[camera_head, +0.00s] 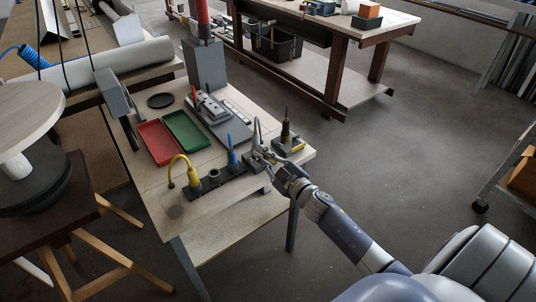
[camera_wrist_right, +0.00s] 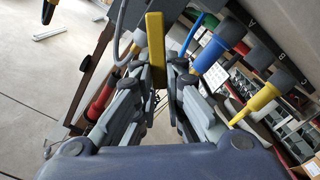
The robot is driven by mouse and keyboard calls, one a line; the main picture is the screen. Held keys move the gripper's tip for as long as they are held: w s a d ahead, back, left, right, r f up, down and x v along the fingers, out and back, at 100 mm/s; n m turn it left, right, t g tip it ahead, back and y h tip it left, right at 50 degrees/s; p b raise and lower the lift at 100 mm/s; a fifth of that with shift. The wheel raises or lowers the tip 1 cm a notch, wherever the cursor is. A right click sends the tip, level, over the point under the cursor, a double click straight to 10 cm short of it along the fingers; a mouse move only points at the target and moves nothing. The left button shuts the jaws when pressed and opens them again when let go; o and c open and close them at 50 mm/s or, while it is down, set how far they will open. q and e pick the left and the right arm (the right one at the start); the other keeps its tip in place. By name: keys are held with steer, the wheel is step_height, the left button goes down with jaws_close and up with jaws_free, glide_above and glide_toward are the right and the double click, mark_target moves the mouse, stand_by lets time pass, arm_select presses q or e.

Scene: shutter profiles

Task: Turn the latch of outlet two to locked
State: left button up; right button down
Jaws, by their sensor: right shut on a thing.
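A dark manifold block (camera_head: 216,181) with several outlets stands along the table's front edge in the head view. A yellow hose, a blue plug (camera_head: 232,157) and a grey hose (camera_head: 256,132) rise from it. My right gripper (camera_head: 264,157) is at its right end, beside the grey hose. In the right wrist view, a yellow bar (camera_wrist_right: 155,42), seemingly a latch lever, stands at the fingertips of my right gripper (camera_wrist_right: 168,75). The fingers are closed on it. The latch's outlet number and its exact angle cannot be read. My left gripper is out of view.
Red (camera_head: 160,142) and green (camera_head: 186,132) trays lie behind the manifold. A small stand (camera_head: 290,146) with a dark upright tool is close to the right of my gripper. Blue (camera_wrist_right: 215,50) and yellow (camera_wrist_right: 255,102) plugs are near the fingers in the wrist view.

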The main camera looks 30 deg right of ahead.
steer(key=f+n+b, duration=0.1)
steer(key=n, duration=0.1)
steer(key=a+f+n+b, duration=0.1)
steer(key=n, duration=0.1)
steer(key=shift+a+n, duration=0.2)
steer(key=shift+n, duration=0.1)
steer(key=n, duration=0.1)
steer(key=f+n+b, duration=0.1)
steer(key=n, duration=0.1)
steer(key=shift+s+a+f+b, duration=0.15)
steer(key=shift+a+b, duration=0.1)
steer(key=shift+b, duration=0.15)
steer(key=shift+f+n+b, duration=0.2)
steer(key=shift+n+b, duration=0.1)
steer(key=shift+n, duration=0.35)
steer(key=shift+f+n+b, duration=0.2)
steer(key=shift+n+b, duration=0.05)
steer(key=shift+n, duration=0.4)
steer(key=c, duration=1.6)
jaws_free()
steer(key=shift+c, duration=0.2)
steer(key=s, duration=1.2)
steer(key=shift+d, duration=0.45)
